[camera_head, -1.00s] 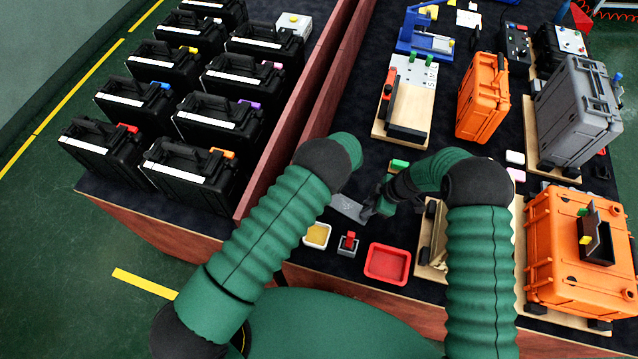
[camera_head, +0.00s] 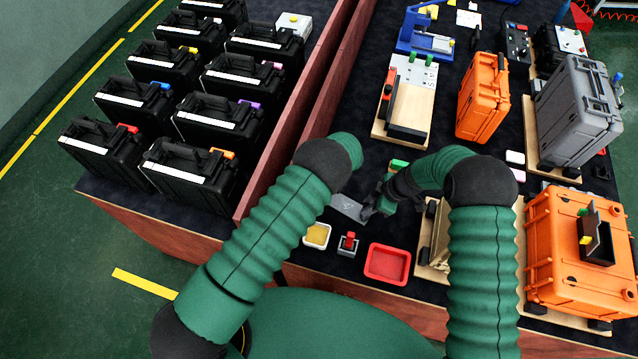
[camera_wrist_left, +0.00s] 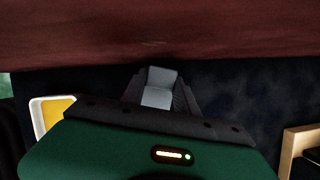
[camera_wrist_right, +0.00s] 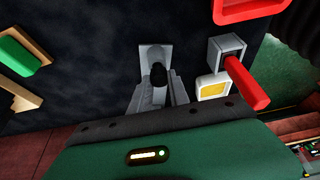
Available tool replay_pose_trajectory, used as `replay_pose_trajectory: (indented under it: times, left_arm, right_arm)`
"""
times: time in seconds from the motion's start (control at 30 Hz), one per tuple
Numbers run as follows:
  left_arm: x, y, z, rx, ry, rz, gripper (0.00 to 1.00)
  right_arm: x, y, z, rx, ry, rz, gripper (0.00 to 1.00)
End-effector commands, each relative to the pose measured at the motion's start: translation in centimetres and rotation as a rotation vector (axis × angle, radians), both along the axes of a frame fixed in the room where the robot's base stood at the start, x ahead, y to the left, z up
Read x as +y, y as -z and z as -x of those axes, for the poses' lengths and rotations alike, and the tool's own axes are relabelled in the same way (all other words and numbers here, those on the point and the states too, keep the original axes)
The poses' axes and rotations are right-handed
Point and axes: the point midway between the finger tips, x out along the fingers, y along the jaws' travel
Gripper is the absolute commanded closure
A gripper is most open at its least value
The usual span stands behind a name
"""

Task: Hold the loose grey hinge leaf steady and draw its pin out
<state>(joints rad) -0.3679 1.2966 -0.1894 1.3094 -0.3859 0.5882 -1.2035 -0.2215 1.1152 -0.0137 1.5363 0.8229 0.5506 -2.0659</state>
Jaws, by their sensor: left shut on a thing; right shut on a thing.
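The grey hinge leaf (camera_head: 347,207) shows as a flat plate low over the dark table. My right gripper (camera_head: 372,210) is at its right end. In the right wrist view, my right gripper (camera_wrist_right: 157,88) is shut around a dark round piece (camera_wrist_right: 158,73), seemingly the pin's head, with the grey leaf (camera_wrist_right: 153,52) just beyond. In the left wrist view, my left gripper (camera_wrist_left: 160,92) is shut on a light grey piece (camera_wrist_left: 161,77), seemingly the leaf. My left arm hides the left gripper in the head view. How far the pin is out cannot be told.
A green block (camera_head: 399,165) is behind. A reddish partition (camera_head: 318,120) stands to the left. Orange cases (camera_head: 483,97) stand to the right.

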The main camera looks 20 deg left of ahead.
Motion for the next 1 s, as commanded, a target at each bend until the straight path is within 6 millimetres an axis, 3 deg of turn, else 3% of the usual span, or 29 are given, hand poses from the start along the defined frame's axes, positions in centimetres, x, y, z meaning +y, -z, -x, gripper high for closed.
replay_pose_trajectory:
  times: [1.0]
  left_arm:
    - [0.0, 0.1, 0.2, 0.004, -0.001, -0.001, 1.00]
  right_arm:
    - [0.0, -5.0, -0.1, -0.003, -0.001, -0.001, 1.00]
